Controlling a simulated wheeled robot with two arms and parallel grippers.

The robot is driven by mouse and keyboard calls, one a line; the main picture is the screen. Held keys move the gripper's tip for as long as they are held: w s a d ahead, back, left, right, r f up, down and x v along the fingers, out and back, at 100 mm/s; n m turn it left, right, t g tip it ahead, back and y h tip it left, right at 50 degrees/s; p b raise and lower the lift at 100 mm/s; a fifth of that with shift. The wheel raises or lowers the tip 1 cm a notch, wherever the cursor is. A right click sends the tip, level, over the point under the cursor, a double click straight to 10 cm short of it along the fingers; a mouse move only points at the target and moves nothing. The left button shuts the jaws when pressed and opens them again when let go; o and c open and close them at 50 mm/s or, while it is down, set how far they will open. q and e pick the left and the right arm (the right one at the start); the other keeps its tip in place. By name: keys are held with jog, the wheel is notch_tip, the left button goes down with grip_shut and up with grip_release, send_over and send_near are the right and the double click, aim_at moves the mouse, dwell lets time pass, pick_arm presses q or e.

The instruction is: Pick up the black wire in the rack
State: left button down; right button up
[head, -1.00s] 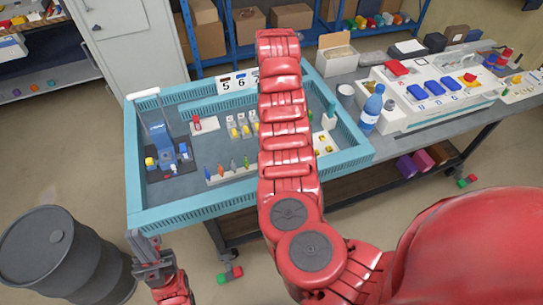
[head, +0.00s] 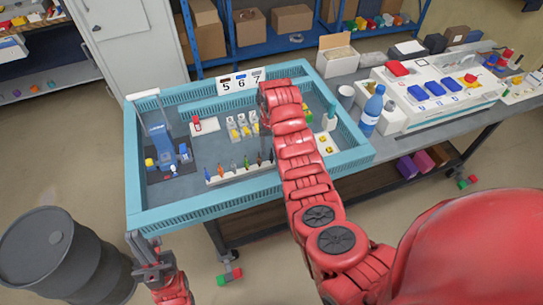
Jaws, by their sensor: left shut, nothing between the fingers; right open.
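A low white rack (head: 232,177) stands in the front part of the blue-walled tray, with several small upright coloured pieces in a row. A dark piece (head: 259,159) near its right end looks like the black wire, but it is too small to be sure. My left gripper (head: 142,245) is shut and empty, outside the tray's front left corner. My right arm reaches over the right part of the tray, just right of the rack.
The blue tray wall (head: 210,206) surrounds the work area. Inside are a blue device (head: 158,143), a red-topped piece (head: 197,124) and clear holders with yellow parts (head: 240,130). A number sign (head: 240,82) stands at the back. A bottle (head: 372,112) stands right of the tray.

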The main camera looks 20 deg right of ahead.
aim_at(271, 154)
jog(key=shift+s+a+f+p, duration=0.15)
jog(key=shift+f+p, duration=0.55)
jog(key=shift+f, duration=1.3)
grip_shut()
